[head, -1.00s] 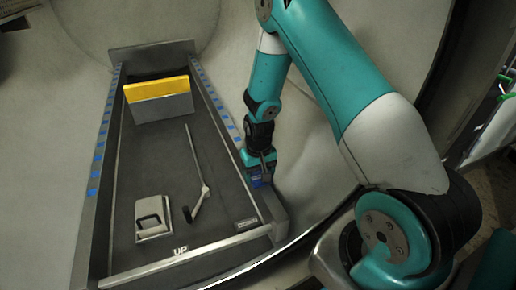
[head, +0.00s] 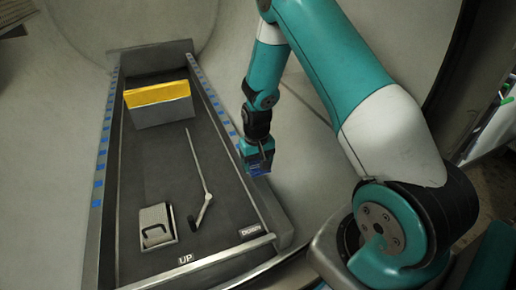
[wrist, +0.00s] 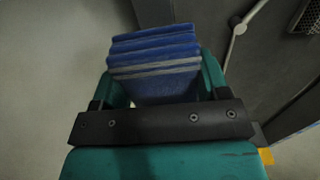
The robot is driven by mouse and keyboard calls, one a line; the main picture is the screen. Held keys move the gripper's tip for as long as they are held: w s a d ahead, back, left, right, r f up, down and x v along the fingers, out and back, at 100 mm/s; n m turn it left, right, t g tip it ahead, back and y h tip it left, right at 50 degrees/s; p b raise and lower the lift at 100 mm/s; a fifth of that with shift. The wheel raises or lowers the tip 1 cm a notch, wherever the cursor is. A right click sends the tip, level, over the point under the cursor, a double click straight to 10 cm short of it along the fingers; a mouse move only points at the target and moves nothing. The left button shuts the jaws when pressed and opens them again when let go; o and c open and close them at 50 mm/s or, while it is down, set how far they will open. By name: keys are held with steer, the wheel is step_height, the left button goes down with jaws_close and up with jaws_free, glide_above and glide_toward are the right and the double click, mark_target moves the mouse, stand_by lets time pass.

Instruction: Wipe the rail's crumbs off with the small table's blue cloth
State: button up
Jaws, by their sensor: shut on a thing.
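My gripper (head: 257,158) is shut on the folded blue cloth (head: 260,170). In the wrist view the cloth (wrist: 155,52), blue with pale stripes, stands in layers between the two green fingers. The right side rail (head: 268,207) of the long dark tray runs just left of and below the gripper, and blue marks line its farther part. The gripper appears slightly above and outside this rail; whether the cloth touches it I cannot tell. No crumbs can be made out on the visible rail, and my gripper hides part of it.
On the tray floor (head: 145,170) stand a yellow-topped grey block (head: 160,112), a thin lever (head: 198,165) and a small latch plate (head: 157,225). A left rail (head: 100,165) also has blue marks. Curved pale walls surround the tray.

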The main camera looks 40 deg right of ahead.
steer(key=shift+r+p, duration=1.1)
steer(key=shift+r, duration=0.5)
